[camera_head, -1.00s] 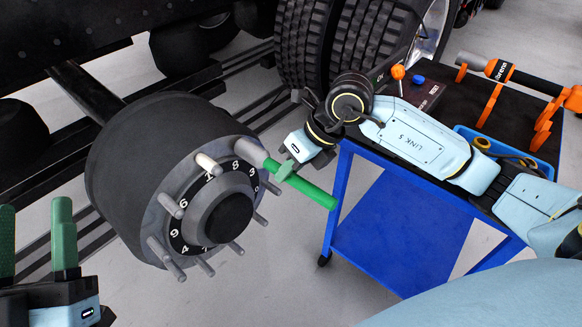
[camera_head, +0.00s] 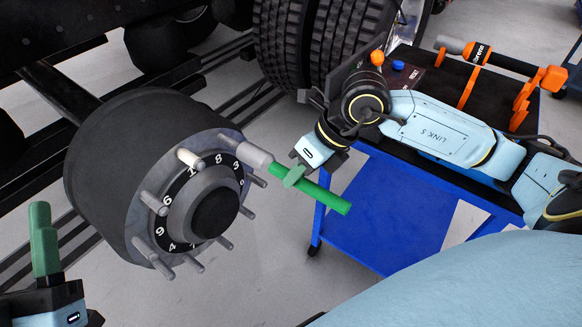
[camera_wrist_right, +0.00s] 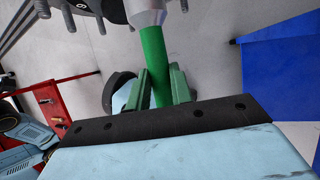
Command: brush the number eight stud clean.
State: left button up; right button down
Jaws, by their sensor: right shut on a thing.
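The brush has a green handle (camera_head: 328,197) and a grey cylindrical head (camera_head: 252,155). My right gripper (camera_head: 294,176) is shut on the handle; its green fingers (camera_wrist_right: 160,88) clasp it in the right wrist view. The black wheel hub (camera_head: 110,155) carries a numbered ring with several studs. The stud (camera_head: 230,138) near the printed 8 is at the hub's upper right. The brush head is in line with its end; I cannot tell if they touch. My left gripper (camera_head: 42,240) is at the lower left edge, apart from the hub, with one finger showing and no object seen in it.
A pale-tipped stud (camera_head: 188,157) is just left of it. A blue cart (camera_head: 375,215) with a black top stands at the right, holding an orange-and-black tool (camera_head: 490,58) on orange supports. Tyres (camera_head: 315,40) stand behind. Grey floor is open below the hub.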

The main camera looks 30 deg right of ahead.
aim_at(323, 190)
jog(key=shift+s+d, duration=0.15)
jog(key=shift+s, duration=0.25)
jog(key=shift+s+d+f+b, duration=0.1)
jog(key=shift+s+d+b, duration=0.15)
jog(key=shift+s, duration=0.3)
jog(key=shift+s+d+r+b, duration=0.1)
jog(key=shift+s+d+b, duration=0.2)
jog(key=shift+s, duration=0.3)
jog(key=shift+s+d+f+b, duration=0.1)
jog(key=shift+s+d+b, duration=0.15)
jog(key=shift+s, duration=0.3)
jog(key=shift+s+d+b, duration=0.1)
jog(key=shift+s+b, duration=0.2)
jog(key=shift+s, duration=0.3)
